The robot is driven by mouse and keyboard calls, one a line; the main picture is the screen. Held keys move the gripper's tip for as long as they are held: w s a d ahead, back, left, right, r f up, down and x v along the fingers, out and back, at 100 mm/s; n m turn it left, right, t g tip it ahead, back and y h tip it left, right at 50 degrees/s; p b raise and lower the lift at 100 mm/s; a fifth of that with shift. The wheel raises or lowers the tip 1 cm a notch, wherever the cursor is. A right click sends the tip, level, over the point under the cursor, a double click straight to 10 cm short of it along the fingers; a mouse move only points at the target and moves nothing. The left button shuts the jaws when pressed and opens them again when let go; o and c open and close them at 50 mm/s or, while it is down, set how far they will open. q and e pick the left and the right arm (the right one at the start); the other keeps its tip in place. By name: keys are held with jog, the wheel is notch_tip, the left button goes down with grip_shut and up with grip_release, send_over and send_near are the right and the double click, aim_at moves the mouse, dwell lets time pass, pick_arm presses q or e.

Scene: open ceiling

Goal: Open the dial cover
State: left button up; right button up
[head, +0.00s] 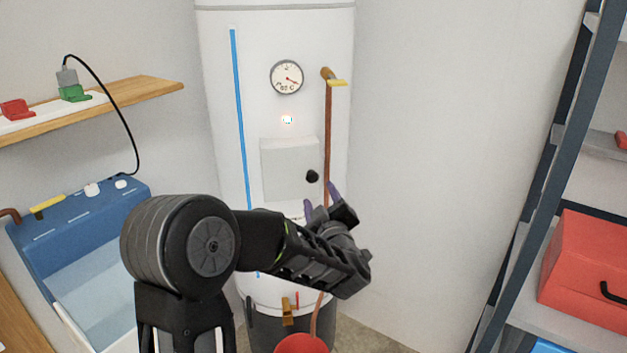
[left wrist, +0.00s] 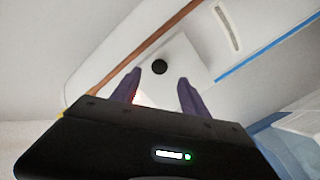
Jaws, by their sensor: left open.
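The dial cover (head: 288,165) is a pale square panel on the front of the white water heater, with a round black knob (head: 312,176) near its right edge. It looks closed in the head view. My left gripper (head: 320,203) is open and empty, with purple fingers just below the knob in the picture. In the left wrist view the cover (left wrist: 186,62) and the knob (left wrist: 160,67) lie beyond the two spread fingertips (left wrist: 160,76), with the knob between them. The gripper appears apart from the knob. My right gripper is not in view.
A copper pipe (head: 327,130) runs down the heater beside the cover, close to my gripper. A round gauge (head: 287,77) is above. A blue sink (head: 80,235) stands left. Shelves with a red toolbox (head: 590,270) stand right.

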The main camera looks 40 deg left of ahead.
aim_at(313, 179)
pick_arm(q)
jog(key=shift+a+r, duration=0.15)
jog(key=shift+r, duration=0.05)
jog(key=shift+a, duration=0.1)
jog(key=p+x, duration=0.2)
jog(key=x, duration=0.5)
jog(key=shift+w+a+f, duration=0.1)
jog(key=shift+w+a, duration=0.1)
grip_shut()
dwell(0.5)
dwell(0.9)
